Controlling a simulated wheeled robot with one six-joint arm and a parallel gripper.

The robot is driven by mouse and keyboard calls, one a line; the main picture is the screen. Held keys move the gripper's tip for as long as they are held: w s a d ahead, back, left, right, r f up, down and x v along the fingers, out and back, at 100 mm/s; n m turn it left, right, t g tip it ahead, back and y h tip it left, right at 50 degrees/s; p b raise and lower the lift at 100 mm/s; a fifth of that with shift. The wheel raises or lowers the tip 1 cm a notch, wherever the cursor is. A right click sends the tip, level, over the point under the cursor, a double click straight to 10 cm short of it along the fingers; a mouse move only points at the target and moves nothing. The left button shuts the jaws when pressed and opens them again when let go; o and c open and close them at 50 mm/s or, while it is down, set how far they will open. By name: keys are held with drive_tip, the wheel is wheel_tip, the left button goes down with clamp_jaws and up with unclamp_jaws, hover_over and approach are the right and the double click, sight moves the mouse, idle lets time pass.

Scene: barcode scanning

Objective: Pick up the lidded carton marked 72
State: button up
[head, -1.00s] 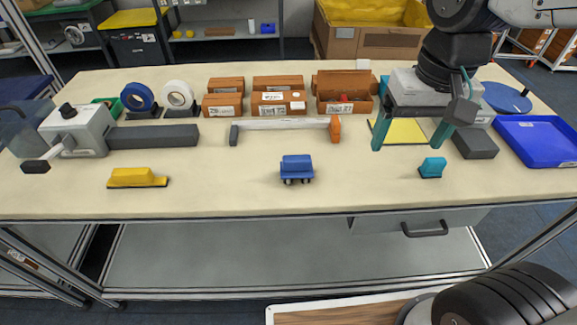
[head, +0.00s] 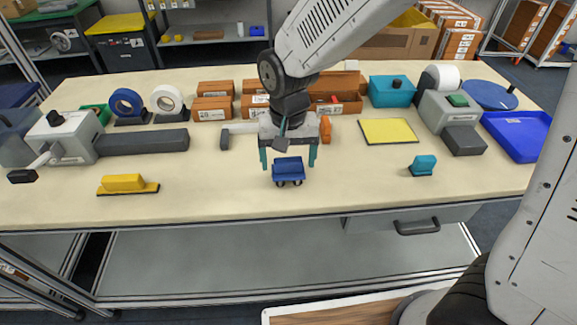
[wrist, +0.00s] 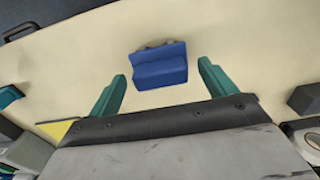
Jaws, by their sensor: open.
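Several brown cartons stand in two rows at the back middle of the table. The lidded front left carton (head: 211,108) has a white label that seems to read 20. The front middle carton (head: 254,112) is partly hidden behind my arm, and its number cannot be read. The open carton (head: 350,108) at the right seems marked 27. I cannot make out a 72 for certain. My gripper (head: 288,158) is open and empty, pointing down over the small blue wheeled block (head: 289,172). The wrist view shows that block (wrist: 159,67) ahead of and between the fingertips (wrist: 162,76).
A pale bar with an orange end (head: 326,130) lies behind my gripper. A yellow pad (head: 388,131), a teal box (head: 391,91) and a small teal block (head: 423,166) are to the right. A yellow block (head: 123,184) is at front left. The front middle table is mostly clear.

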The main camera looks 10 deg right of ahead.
sight(288, 159)
wheel_tip(288, 159, down, 3)
drive_tip(key=shift+w+f, duration=0.1)
drive_tip(key=shift+f, duration=0.1)
drive_tip(key=shift+c, duration=0.3)
